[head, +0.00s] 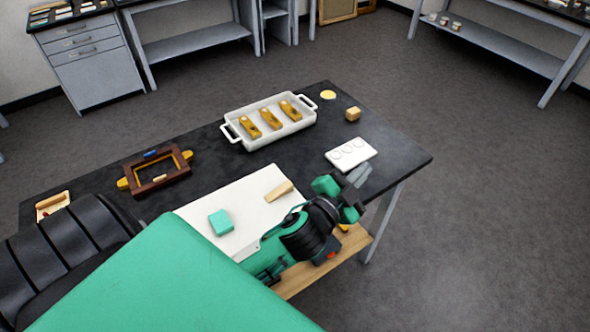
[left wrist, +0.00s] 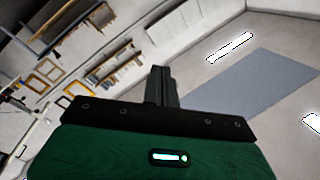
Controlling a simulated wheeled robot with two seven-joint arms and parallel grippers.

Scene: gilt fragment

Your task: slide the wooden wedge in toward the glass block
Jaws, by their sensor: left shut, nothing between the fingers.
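The wooden wedge (head: 279,191) lies on the white board (head: 247,195) on the black table in the head view. A teal block (head: 220,222), which looks like the glass block, sits on the same board to the left of the wedge and nearer me. A bare gap separates the two. My left gripper (head: 359,176) is shut and empty, to the right of the wedge and apart from it. In the left wrist view its closed fingers (left wrist: 161,86) point out at the room. My right gripper is not in view.
A white tray (head: 243,143) with several wood-and-brass pieces stands behind the board. A dark wooden frame (head: 156,190) lies left. A white plate with round wells (head: 332,163), a small wooden cube (head: 353,114) and a yellow disc (head: 328,95) are at right.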

